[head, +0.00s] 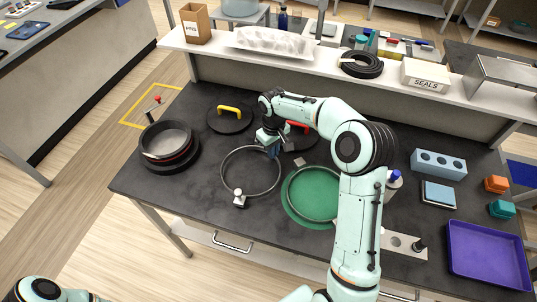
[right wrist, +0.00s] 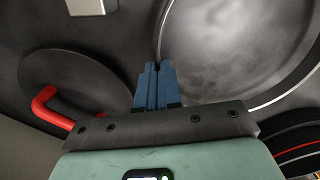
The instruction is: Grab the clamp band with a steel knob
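The clamp band (head: 224,168) is a thin dark ring lying on the dark bench, with a pale steel knob (head: 239,198) on its front side. My right gripper (head: 272,152) is at the band's far right edge, across from the knob. In the right wrist view the band (right wrist: 297,82) curves down to the blue fingertips (right wrist: 157,66). The fingers are nearly together, with the band's rim between them as far as I can see. The knob is out of the wrist view. Only part of my left arm shows at the lower left; its gripper is out of view.
A black disc with a red handle (right wrist: 43,103) lies close to the right gripper. Another with a yellow handle (head: 230,110) is further left. A round dark pan (head: 166,142) stands left, a green disc with a ring (head: 296,213) right. A purple tray (head: 487,255) is far right.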

